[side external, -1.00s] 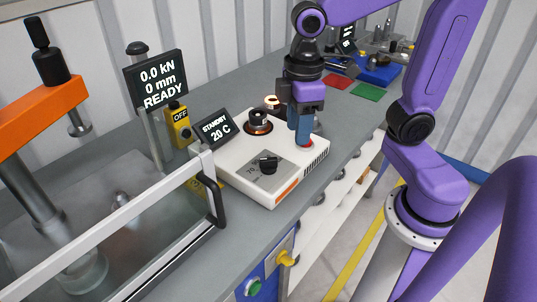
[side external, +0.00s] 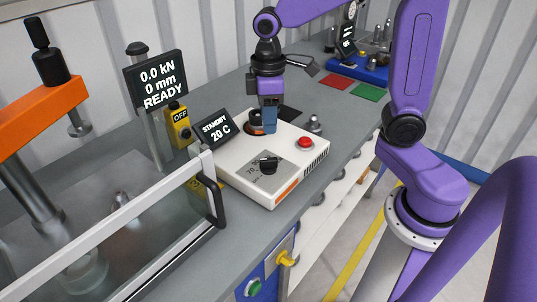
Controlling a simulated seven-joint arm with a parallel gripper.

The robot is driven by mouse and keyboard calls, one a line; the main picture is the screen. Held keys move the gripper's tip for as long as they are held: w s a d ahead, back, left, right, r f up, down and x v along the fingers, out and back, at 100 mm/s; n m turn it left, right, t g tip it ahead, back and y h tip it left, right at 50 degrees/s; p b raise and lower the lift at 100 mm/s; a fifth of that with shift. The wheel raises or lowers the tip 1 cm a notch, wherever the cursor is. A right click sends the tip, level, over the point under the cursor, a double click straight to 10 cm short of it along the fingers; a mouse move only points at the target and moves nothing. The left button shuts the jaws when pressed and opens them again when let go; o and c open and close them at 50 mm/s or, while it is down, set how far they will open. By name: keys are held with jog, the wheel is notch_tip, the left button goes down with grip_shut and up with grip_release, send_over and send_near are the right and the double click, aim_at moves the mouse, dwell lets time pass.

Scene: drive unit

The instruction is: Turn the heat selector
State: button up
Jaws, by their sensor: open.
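The heat selector (side external: 268,162) is a black knob on a grey dial plate on the white heater unit (side external: 285,178). A "70" is readable beside it. The unit's display (side external: 215,130) reads "STANDBY 20 C". My gripper (side external: 270,131) points down over the back part of the unit, behind the selector and apart from it. Its blue fingers overlap in this view, and they are open. They partly hide a dark round fixture (side external: 255,122) with a copper-coloured rim. A red button (side external: 305,142) sits on the unit's right side.
A press with an orange crossbar (side external: 40,116) and a clear guard with a white frame (side external: 160,203) stand at the left. A yellow OFF box (side external: 178,124) is behind. Red (side external: 334,81) and green (side external: 368,92) mats lie at the back. A small metal piece (side external: 315,124) stands beside the unit.

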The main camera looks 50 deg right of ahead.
aim_at(269, 159)
notch_tip(269, 159, down, 11)
jog(key=shift+f, duration=0.2)
dwell(0.4)
grip_shut()
